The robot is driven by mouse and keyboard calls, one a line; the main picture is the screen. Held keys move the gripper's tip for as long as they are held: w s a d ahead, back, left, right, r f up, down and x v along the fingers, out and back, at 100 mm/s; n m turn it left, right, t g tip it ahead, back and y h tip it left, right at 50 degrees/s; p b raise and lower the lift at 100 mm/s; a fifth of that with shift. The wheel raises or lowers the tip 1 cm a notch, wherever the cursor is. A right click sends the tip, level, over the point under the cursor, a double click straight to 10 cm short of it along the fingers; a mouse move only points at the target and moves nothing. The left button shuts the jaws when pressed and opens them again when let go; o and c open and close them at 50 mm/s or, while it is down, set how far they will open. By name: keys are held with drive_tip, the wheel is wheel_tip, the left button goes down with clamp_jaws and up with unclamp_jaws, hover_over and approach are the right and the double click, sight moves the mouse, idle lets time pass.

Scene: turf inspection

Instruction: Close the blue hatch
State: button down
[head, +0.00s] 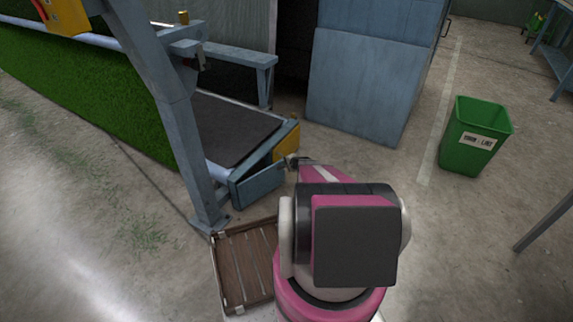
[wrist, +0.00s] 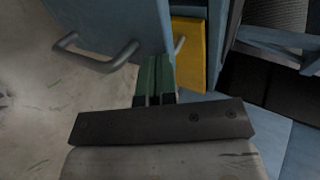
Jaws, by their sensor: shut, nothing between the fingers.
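The blue hatch (head: 259,187) is a blue-grey panel at the lower end of the turf machine, standing at an angle beside the yellow panel (head: 287,141). In the wrist view a blue panel (wrist: 118,18) with a bent grey bar handle (wrist: 95,58) fills the upper left, apparently the same hatch. The yellow panel (wrist: 188,48) shows just right of it. My gripper (head: 291,160) is at the hatch's right end in the head view. In the wrist view its green-padded fingers (wrist: 157,62) are shut and empty, close to the blue panel's edge. Contact cannot be told.
A blue-grey post (head: 187,140) stands left of the hatch. A brown slatted case (head: 244,262) lies on the floor below it. A large blue cabinet (head: 365,80) stands behind, and a green bin (head: 474,137) at the right. Open floor lies between cabinet and bin.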

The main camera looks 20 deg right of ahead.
drive_tip(key=shift+w, duration=0.1)
drive_tip(key=w+a+n+y, duration=0.1)
drive_tip(key=w, duration=0.2)
drive_tip(key=w+a+n+g+y, duration=0.1)
drive_tip(key=w, duration=0.2)
drive_tip(key=w+a+n+y, duration=0.1)
drive_tip(key=w+a, duration=0.1)
drive_tip(key=w, duration=0.1)
drive_tip(key=shift+n+g, duration=0.3)
drive_tip(key=shift+g, duration=0.1)
drive_tip(key=shift+w+a, duration=0.1)
drive_tip(key=shift+a, duration=0.1)
